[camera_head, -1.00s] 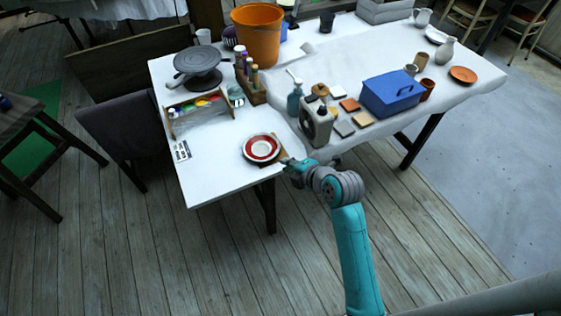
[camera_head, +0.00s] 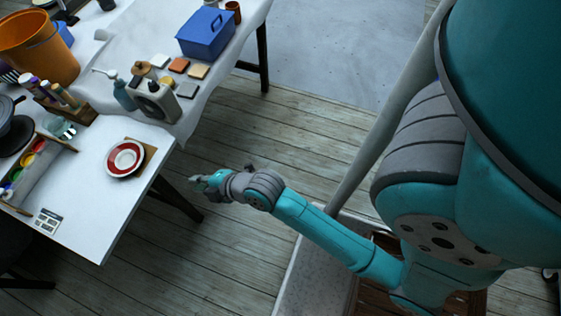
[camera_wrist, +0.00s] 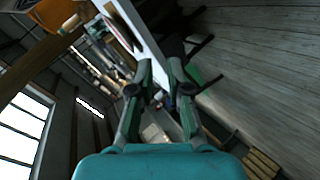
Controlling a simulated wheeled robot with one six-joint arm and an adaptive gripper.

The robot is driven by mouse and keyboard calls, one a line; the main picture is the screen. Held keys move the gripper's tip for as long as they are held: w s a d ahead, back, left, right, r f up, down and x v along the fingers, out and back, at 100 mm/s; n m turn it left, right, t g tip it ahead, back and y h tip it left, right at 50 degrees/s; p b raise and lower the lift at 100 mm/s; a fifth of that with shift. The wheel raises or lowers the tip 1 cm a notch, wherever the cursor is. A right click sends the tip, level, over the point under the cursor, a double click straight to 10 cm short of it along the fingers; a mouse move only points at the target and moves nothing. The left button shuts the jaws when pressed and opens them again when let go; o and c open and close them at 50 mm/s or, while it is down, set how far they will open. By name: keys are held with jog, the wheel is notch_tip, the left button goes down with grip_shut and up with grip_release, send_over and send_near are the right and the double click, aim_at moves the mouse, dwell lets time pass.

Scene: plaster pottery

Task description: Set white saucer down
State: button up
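A round stack of dishes (camera_head: 111,164) sits on the white table (camera_head: 90,225) near its front edge in the head view. It shows a pale outer rim, a red ring and a white saucer-like disc (camera_head: 125,158) in the middle. A brown square board (camera_head: 149,153) lies partly under it. My gripper (camera_head: 197,186) is off the table's edge, to the right of and below the dishes, apart from them. In the wrist view, my gripper (camera_wrist: 160,68) has its two fingers spread with nothing held between them.
A paint rack (camera_head: 30,172) and orange bucket (camera_head: 38,50) are at the left. Floor between my arm and the table is clear.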

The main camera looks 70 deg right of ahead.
jog(key=s+a+m+t+h, duration=0.15)
jog(key=s+m, duration=0.55)
jog(key=s, duration=0.8)
jog(key=s+a+r+m+t, duration=0.1)
jog(key=s+r+m, duration=0.5)
jog(key=s+r, duration=0.3)
jog(key=s+y, duration=0.1)
jog(key=s, duration=0.3)
jog(key=shift+a, duration=0.4)
